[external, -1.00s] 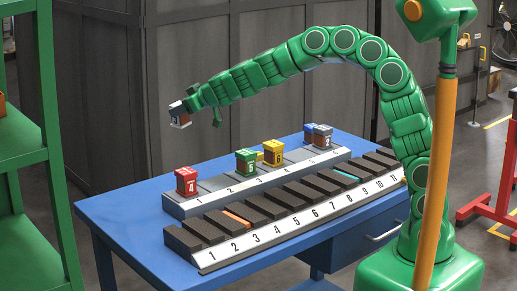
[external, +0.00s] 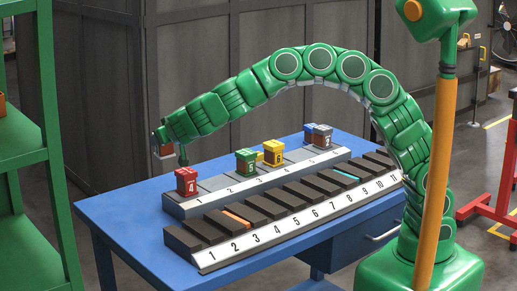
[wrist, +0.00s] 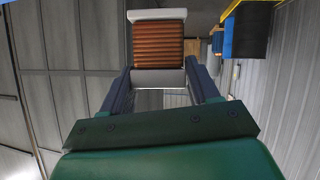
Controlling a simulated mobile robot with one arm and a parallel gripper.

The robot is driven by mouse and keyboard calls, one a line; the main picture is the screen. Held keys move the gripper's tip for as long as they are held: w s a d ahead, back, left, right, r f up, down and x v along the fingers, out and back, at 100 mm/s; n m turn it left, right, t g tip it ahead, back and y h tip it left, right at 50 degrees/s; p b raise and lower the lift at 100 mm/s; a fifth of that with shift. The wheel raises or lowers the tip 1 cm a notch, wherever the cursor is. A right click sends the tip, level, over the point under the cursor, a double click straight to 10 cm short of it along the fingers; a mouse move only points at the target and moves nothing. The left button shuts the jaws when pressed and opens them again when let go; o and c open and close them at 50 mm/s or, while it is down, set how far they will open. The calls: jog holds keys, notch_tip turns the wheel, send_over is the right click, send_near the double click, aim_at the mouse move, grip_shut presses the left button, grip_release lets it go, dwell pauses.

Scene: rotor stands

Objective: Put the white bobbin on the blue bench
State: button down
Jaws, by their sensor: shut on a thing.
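My gripper (external: 164,143) is shut on the white bobbin (wrist: 158,42), which has white end flanges and a copper-coloured winding. In the wrist view the two dark fingers of my gripper (wrist: 160,80) clasp its lower white flange. In the external view the bobbin (external: 165,152) is small and partly hidden by the wrist. It is held in the air above the back left part of the blue bench (external: 118,212), apart from its top.
A grey numbered rack (external: 202,207) on the bench carries red (external: 186,182), green (external: 246,161), yellow (external: 273,153) and other blocks. A dark slotted rack (external: 210,231) lies in front. The bench's left end is clear. A green shelf (external: 30,215) stands at left.

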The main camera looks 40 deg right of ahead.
jog(key=s+a+f+m+g+h, duration=0.1)
jog(key=s+a+m+h, duration=0.2)
jog(key=s, duration=1.2)
jog(key=a, duration=0.3)
jog(key=shift+s+f, duration=0.2)
jog(key=shift+s, duration=0.05)
jog(key=shift+a, duration=0.15)
send_over(134, 223)
jog(key=shift+f, duration=6.5)
jog(key=shift+c, duration=1.3)
grip_release()
jog(key=shift+f, duration=0.1)
